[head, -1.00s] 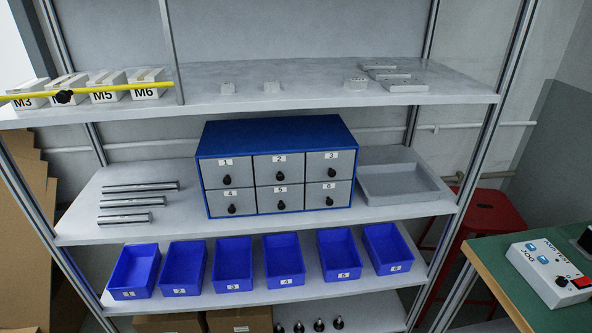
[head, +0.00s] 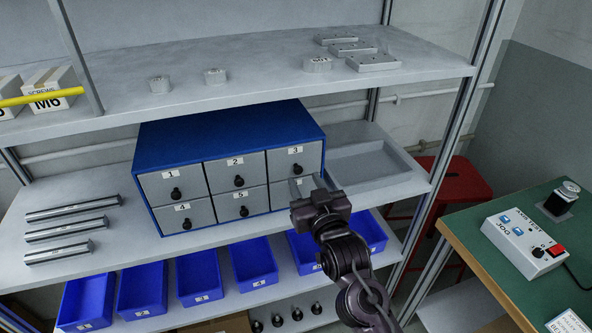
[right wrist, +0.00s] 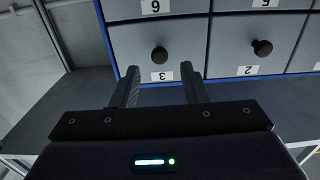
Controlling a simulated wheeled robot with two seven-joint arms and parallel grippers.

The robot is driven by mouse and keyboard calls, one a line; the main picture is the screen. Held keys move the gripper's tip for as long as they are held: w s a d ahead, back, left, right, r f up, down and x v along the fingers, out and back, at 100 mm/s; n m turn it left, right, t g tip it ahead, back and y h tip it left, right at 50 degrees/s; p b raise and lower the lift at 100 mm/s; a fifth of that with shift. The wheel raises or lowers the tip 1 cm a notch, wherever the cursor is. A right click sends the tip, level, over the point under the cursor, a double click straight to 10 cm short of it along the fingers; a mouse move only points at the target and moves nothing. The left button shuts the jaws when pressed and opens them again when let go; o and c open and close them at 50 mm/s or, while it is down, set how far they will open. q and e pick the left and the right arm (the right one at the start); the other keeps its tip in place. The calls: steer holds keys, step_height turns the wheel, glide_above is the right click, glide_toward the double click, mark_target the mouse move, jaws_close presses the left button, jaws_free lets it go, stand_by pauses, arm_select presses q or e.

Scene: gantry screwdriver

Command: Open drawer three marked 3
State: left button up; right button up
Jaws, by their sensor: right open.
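The blue cabinet (head: 235,120) stands on the middle shelf with grey numbered drawers in two rows. Drawer three (head: 278,166), marked 3, is at the top right and is shut flush; its black knob (head: 297,169) shows. In the right wrist view, which is upside down, drawer three (right wrist: 128,40) has its knob (right wrist: 159,55) just beyond the fingertips and roughly centred between them, apart from them. My right gripper (head: 308,184) is open and empty, in front of the lower right drawer and hiding most of it. It also shows in the right wrist view (right wrist: 161,72). My left gripper is not in view.
A grey tray (head: 409,184) lies right of the cabinet. Metal bars (head: 68,229) lie to the left. Blue bins (head: 142,290) line the shelf below. The upper shelf (head: 240,95) overhangs above. A green table (head: 480,225) with a control box stands at the right.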

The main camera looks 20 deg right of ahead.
mark_target(299, 171)
steer(key=w, duration=0.4)
steer(key=shift+w+f, duration=0.1)
jaws_close()
